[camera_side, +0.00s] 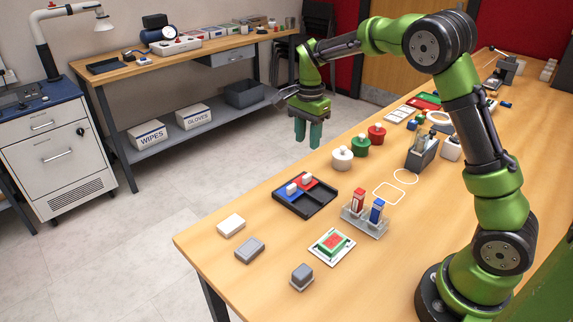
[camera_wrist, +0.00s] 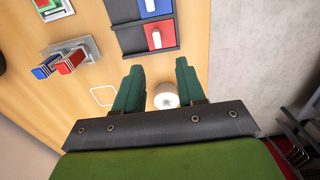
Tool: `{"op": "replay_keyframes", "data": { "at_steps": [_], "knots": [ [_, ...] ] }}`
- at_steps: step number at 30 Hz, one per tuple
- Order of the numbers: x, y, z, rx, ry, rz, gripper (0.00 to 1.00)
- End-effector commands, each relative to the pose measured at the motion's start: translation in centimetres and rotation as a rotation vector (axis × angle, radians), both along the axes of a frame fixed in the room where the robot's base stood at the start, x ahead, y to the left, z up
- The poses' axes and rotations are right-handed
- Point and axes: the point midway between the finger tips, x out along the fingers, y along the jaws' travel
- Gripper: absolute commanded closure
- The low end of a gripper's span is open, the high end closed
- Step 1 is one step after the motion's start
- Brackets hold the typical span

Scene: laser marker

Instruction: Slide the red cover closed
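The red cover (camera_side: 312,181) is a flat panel with a white block handle, lying in a black tray (camera_side: 322,201) beside a blue cover (camera_side: 283,196) of the same kind. Both covers lie at the tray's far-left side; dark tray floor shows bare on the near-right side. In the wrist view the red cover (camera_wrist: 159,36) is just above my fingertips, with the blue cover (camera_wrist: 156,8) beyond it. My gripper (camera_side: 307,140) hangs above the table's far edge, fingers down, apart from the tray. In the wrist view its fingers (camera_wrist: 159,67) are spread with nothing held.
A white round-topped jar (camera_side: 342,158) stands behind the tray, with green (camera_side: 360,145) and red (camera_side: 376,135) ones beyond. A rack with red and blue pieces (camera_side: 364,221) is close on the tray's right. White and grey blocks (camera_side: 231,225) lie in front.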

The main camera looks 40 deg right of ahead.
Motion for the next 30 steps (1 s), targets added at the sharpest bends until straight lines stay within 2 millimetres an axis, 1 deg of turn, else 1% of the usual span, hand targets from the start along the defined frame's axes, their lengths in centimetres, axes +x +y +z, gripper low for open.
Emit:
{"op": "replay_keyframes", "data": {
  "at_steps": [1,3,6,10,14,23,25,26,27,28,30],
  "knots": [
    [0.1,0.0,1.2,-0.001,-0.004,0.002,0.61],
    [0.1,0.0,2.5,-0.002,-0.004,0.0,0.61],
    [0.1,0.0,3.9,-0.001,-0.002,0.001,0.61],
    [0.0,0.0,4.9,-0.001,-0.002,0.0,0.61],
    [0.0,0.0,5.3,-0.001,0.0,0.0,0.61],
    [0.0,-0.1,5.2,-0.002,-0.001,0.015,0.61],
    [0.3,-0.2,5.2,-0.01,-0.013,0.062,0.61],
    [0.2,-0.3,4.8,-0.012,-0.013,0.094,0.61],
    [-0.2,-0.2,3.9,-0.011,-0.007,0.15,0.61],
    [-0.6,0.0,3.7,-0.005,-0.012,0.196,0.61],
    [-1.8,0.7,3.8,0.01,-0.04,0.304,0.61]
  ]
}}
